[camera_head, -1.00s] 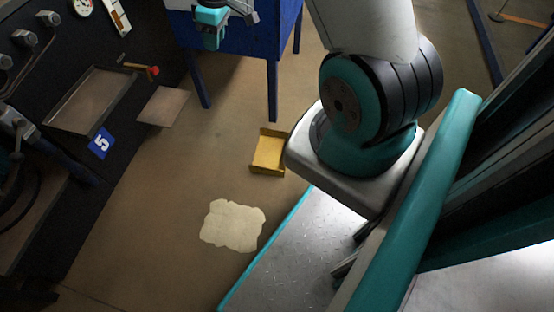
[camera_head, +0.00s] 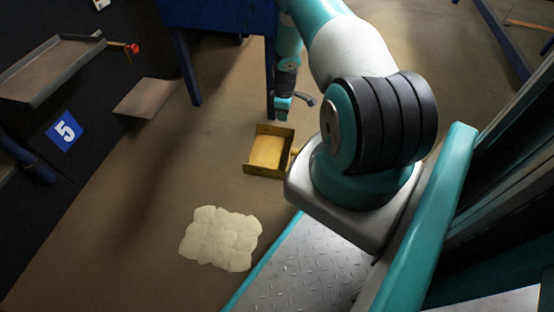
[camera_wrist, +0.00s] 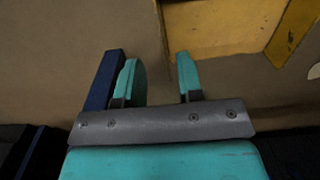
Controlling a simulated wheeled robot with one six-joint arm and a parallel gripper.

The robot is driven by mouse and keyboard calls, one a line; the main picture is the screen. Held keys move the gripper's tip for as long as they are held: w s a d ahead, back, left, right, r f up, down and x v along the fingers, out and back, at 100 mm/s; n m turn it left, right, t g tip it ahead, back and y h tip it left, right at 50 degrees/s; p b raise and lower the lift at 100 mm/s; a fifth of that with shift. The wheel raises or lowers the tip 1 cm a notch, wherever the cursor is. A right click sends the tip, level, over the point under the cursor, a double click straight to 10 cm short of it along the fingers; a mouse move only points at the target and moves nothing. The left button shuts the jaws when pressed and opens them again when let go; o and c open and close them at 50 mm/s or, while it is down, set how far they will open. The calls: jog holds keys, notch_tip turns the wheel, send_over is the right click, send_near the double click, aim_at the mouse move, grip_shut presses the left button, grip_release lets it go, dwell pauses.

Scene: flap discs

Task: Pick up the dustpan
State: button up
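The yellow dustpan (camera_head: 268,152) lies on the floor beside my base, with a short yellow handle end (camera_head: 294,152) showing at its right, partly hidden by my arm. In the wrist view the dustpan (camera_wrist: 215,27) fills the upper right, with worn dark marks on its raised edges. My gripper (camera_head: 283,112) hangs above and just behind the dustpan in the head view. In the wrist view its two teal fingers (camera_wrist: 158,78) stand apart with bare floor between them. The gripper is open and empty, and not touching the dustpan as far as I can see.
A pale, irregular patch (camera_head: 220,238) lies on the floor in front of the dustpan. A blue table (camera_head: 220,18) with blue legs (camera_head: 187,75) stands behind. The floor left of the dustpan is clear.

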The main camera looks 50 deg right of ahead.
jog(key=b, duration=0.2)
send_over(282, 136)
jog(key=f, duration=0.5)
jog(key=shift+d+f, duration=0.1)
jog(key=shift+d, duration=0.1)
notch_tip(282, 136, down, 5)
jog(key=b, duration=0.5)
jog(key=shift+a+f, duration=0.1)
jog(key=shift+f, duration=0.05)
grip_shut()
dwell(0.5)
